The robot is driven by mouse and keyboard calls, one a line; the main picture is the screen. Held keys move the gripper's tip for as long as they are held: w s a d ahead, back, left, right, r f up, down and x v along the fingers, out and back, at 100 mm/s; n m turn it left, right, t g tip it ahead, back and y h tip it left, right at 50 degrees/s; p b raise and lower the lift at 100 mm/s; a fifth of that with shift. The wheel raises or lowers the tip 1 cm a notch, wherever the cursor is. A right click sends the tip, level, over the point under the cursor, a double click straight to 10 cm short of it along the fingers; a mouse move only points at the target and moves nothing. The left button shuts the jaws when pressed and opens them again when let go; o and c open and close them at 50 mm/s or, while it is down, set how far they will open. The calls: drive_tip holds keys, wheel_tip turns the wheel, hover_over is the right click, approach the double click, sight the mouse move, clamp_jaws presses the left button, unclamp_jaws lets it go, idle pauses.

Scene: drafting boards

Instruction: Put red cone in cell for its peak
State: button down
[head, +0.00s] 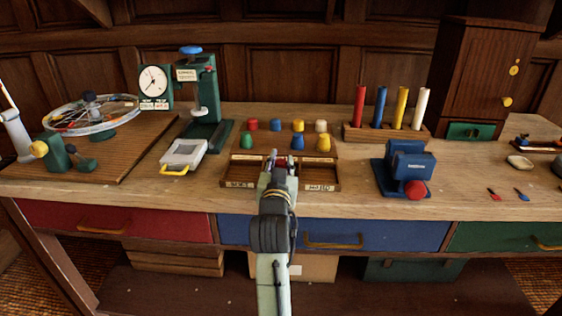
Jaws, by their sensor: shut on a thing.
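My gripper (279,168) is over the middle of a wooden tray (322,171), in front of a small rack of coloured pieces. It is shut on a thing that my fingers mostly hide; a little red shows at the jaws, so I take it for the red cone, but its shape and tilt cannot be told. The tray has a left and a right open cell, each with a pale label (320,188) on its front; the lettering is too small to read surely. My gripper hides the tray's middle. A red piece (253,124) stands in the rack's back row.
The rack also holds green (246,141), blue (298,142) and yellow (324,143) pieces in front. A grey device (184,154) lies left, a blue machine (407,166) stands right, and a rack of tall coloured rods (388,131) is behind. Bench edge is close in front.

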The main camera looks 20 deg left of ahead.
drive_tip(key=shift+f, duration=0.2)
drive_tip(key=c, duration=1.3)
unclamp_jaws()
drive_tip(key=shift+r, duration=0.1)
drive_tip(key=shift+r, duration=0.25)
drive_tip(key=shift+p+v, duration=2.8)
drive_tip(key=shift+v, duration=3.2)
drive_tip(key=shift+f, duration=0.15)
